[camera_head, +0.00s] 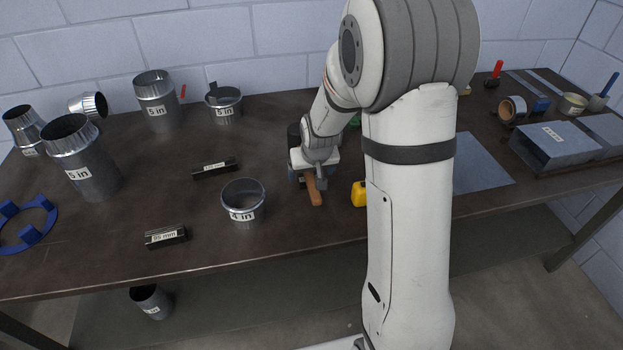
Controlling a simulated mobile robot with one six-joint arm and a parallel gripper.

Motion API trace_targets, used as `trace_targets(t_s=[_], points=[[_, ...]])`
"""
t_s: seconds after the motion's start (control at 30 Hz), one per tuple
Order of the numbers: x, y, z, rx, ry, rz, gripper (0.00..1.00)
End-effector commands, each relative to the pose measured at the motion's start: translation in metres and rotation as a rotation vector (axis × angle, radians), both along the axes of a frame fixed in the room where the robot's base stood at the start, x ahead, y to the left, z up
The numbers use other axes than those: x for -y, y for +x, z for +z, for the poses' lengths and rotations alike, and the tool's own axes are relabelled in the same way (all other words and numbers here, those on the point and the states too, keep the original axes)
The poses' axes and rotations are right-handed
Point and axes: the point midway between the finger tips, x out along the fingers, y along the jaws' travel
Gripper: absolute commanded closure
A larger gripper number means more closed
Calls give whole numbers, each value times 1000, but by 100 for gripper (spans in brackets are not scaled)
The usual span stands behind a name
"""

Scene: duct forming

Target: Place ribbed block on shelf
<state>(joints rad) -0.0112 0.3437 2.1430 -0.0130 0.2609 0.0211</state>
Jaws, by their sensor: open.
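Two small dark blocks with white labels lie on the brown workbench: one near the front edge (166,236), whose label seems to read 95 mm, and one farther back (215,168). I cannot tell for sure which is the ribbed block. The shelf (235,305) is the grey lower level under the bench. My gripper (312,182) is low over the bench, right of both blocks and apart from them, close to a brown-handled tool (315,195). It is open. My arm partly hides its fingers and what lies behind.
A short metal ring (243,203) stands between the front block and my gripper. Metal ducts (90,165) and a blue ring (25,228) are at left. A yellow tape measure (359,193) is right of my gripper. A small metal can (151,302) occupies the shelf's left part.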

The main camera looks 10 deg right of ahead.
Motion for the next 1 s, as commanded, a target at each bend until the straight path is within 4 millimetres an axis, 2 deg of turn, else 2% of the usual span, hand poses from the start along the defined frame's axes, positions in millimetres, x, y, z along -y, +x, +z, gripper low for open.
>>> trace_targets(t_s=[0.27,0.57,1.0], points=[[-1,14,-30,-3,0,0,15],[-1,16,-34,0,0,0,15],[-1,15,-34,-1,0,0,51]])
